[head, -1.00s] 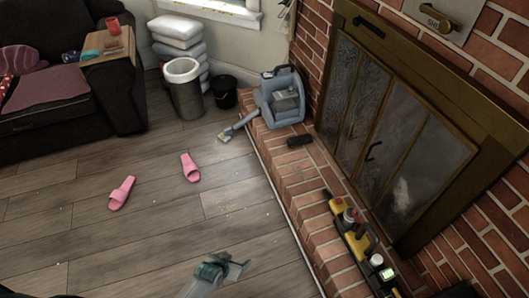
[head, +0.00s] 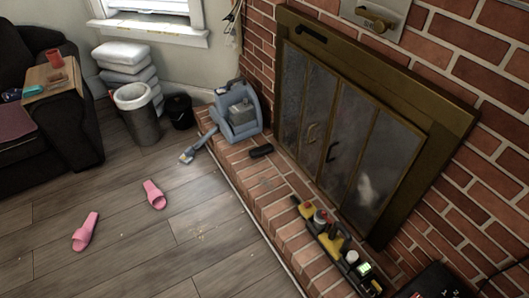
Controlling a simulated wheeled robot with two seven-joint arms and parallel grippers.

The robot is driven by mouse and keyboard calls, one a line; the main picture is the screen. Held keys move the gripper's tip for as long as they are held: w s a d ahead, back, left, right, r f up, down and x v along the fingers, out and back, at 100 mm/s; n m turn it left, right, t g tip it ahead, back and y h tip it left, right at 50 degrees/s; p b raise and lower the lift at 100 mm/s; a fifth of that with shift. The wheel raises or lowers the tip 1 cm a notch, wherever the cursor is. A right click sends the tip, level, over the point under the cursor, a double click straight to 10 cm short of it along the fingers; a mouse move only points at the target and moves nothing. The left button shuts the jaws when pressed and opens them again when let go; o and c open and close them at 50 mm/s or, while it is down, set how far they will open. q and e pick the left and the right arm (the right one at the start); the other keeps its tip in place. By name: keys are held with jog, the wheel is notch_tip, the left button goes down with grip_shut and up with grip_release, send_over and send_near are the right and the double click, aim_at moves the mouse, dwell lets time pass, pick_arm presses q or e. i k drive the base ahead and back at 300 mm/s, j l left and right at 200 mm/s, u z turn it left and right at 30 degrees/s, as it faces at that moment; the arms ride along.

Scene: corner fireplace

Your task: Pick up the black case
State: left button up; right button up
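A small, dark, elongated object that looks like the black case (head: 262,150) lies on the brick hearth (head: 275,205), in front of the fireplace doors. It is just right of and nearer than the blue-grey vacuum cleaner (head: 238,112). Nothing touches it from above. Neither of my grippers is in the head view, so their state is hidden.
A yellow and black tool rack (head: 335,245) lies along the near hearth. A larger black object (head: 440,283) is cut off at the bottom right. Pink slippers (head: 154,194) lie on the otherwise mostly clear wooden floor. A bin (head: 138,115) stands at the back.

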aim_at(262, 150)
jog(key=i+j+z, duration=0.15)
jog(key=z, duration=0.6)
jog(key=i+j+z, duration=0.15)
jog(key=j, duration=0.15)
jog(key=i+j+z, duration=0.35)
jog(key=j, duration=0.25)
jog(key=j+z, duration=0.2)
jog(key=i+j, duration=0.15)
jog(key=j, duration=0.3)
jog(key=i+j, duration=0.1)
jog(key=j, duration=0.4)
jog(key=i+j+z, duration=0.1)
jog(key=j, duration=0.35)
jog(key=i+j, duration=0.15)
jog(key=j, duration=0.35)
jog(key=i+j, duration=0.1)
jog(key=j, duration=0.4)
